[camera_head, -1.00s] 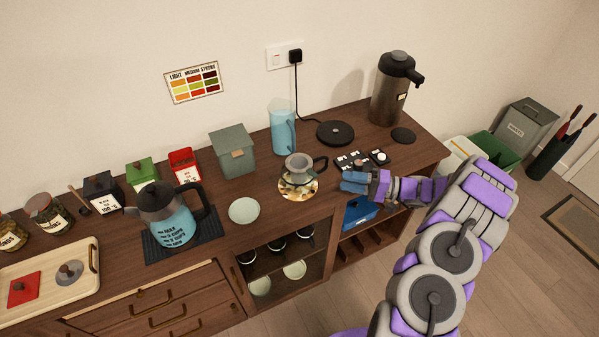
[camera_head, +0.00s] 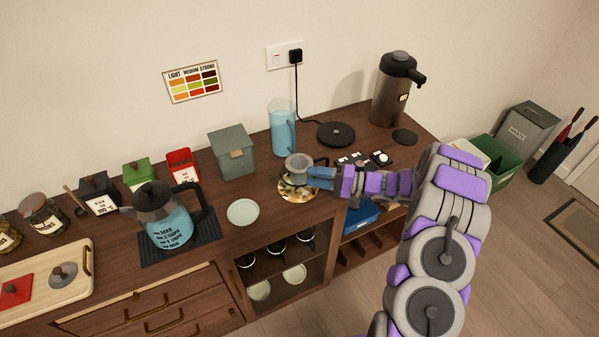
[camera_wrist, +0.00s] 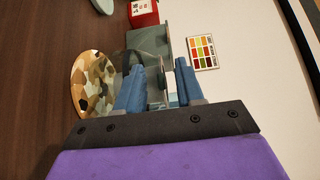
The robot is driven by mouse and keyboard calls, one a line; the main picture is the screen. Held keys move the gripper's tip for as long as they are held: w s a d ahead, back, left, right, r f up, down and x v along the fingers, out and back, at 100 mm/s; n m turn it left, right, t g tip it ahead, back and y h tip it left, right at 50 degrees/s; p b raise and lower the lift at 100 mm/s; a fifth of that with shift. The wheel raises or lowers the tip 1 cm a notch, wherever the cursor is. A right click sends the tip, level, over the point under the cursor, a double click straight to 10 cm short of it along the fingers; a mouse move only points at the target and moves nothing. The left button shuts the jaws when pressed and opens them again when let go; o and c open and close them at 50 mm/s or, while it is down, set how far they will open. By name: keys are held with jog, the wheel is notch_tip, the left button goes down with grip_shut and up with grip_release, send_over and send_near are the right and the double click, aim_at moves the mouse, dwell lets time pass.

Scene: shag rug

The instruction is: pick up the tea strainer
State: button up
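A grey, cup-like vessel with a dark loop handle (camera_head: 299,163) stands on a round camouflage-patterned coaster (camera_head: 296,191) on the wooden sideboard; it appears to be the tea strainer, though its mesh is too small to make out. My gripper (camera_head: 318,177) is at its right side, by the handle, and its blue fingers hide part of it. In the wrist view, the two blue fingers of my gripper (camera_wrist: 160,85) stand apart. The coaster (camera_wrist: 85,80) lies left of them, and a see-through shape lies partly behind the left finger. I cannot tell whether the fingers touch the vessel.
A blue pitcher (camera_head: 283,133) and a grey-green box (camera_head: 233,156) stand behind. A pale saucer (camera_head: 243,212) and a kettle (camera_head: 165,218) are to the left. A black round base (camera_head: 336,134) and a tall flask (camera_head: 392,90) are at the back right.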

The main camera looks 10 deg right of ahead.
jog(key=shift+c, duration=0.4)
jog(key=shift+d, duration=0.1)
grip_shut()
jog(key=shift+r, duration=0.1)
notch_tip(320, 180, up, 9)
jog(key=shift+r+p, duration=0.2)
jog(key=shift+p, duration=0.85)
jog(key=shift+s+a+f+t+b, duration=0.15)
jog(key=shift+a+f+t+b, duration=0.25)
jog(key=shift+b, duration=0.5)
